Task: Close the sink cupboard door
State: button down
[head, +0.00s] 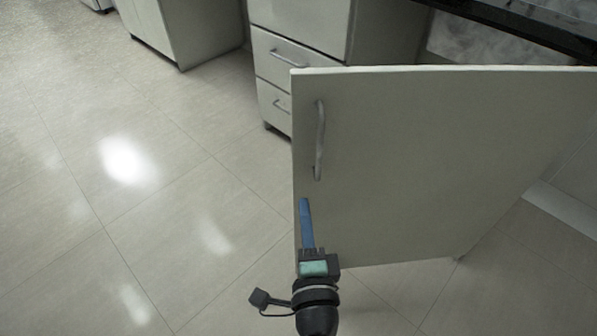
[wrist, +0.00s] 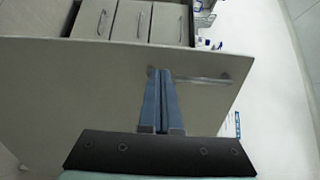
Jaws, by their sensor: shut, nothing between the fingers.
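The sink cupboard door (head: 410,165) is a pale grey panel standing wide open, with its outer face and handle toward me. Its metal bar handle (head: 319,140) is upright near the panel's left edge. In the wrist view the door (wrist: 60,95) fills the middle, and its handle (wrist: 205,80) lies crosswise just beyond the fingertips. My gripper (head: 304,202) has blue fingers, shut and empty, in front of the door a little below the handle. The shut fingers also show in the wrist view (wrist: 160,72). Whether they touch the door I cannot tell.
A drawer unit (head: 275,75) with bar handles stands behind the door's left edge. Another cabinet (head: 180,30) is at the upper left. A dark counter edge (head: 520,22) runs above the door at the upper right. The tiled floor (head: 110,210) on the left is clear.

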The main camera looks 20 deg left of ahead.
aim_at(298, 163)
jog(key=x, duration=0.9)
jog(key=shift+w+a, duration=0.1)
